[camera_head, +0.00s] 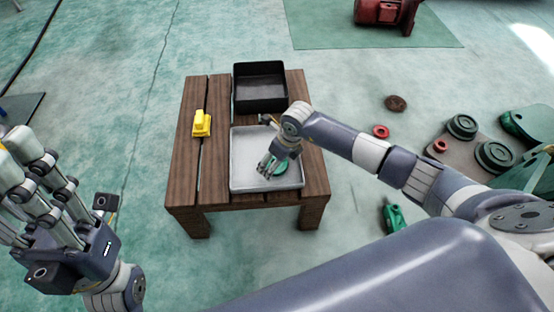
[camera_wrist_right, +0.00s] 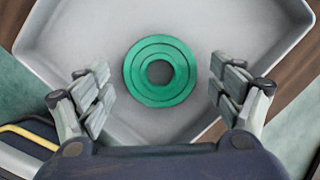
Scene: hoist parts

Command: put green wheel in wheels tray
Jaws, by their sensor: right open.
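The green wheel (camera_wrist_right: 160,92) is a flat ring with a round centre hole. It lies in the light grey tray (camera_head: 240,158) on the wooden table; in the head view the wheel (camera_head: 281,168) shows partly behind my right gripper. My right gripper (camera_head: 268,170) is over the tray at the wheel. In the right wrist view its fingers (camera_wrist_right: 160,98) are spread on either side of the wheel, with gaps on both sides. My left gripper (camera_head: 40,200) is at the far left, away from the table; its finger opening is unclear.
A black bin (camera_head: 260,88) stands at the back of the wooden table (camera_head: 184,165). A yellow part (camera_head: 201,124) lies on its left side. On the floor at right are a brown disc (camera_head: 395,103), a red ring (camera_head: 381,131) and several green parts.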

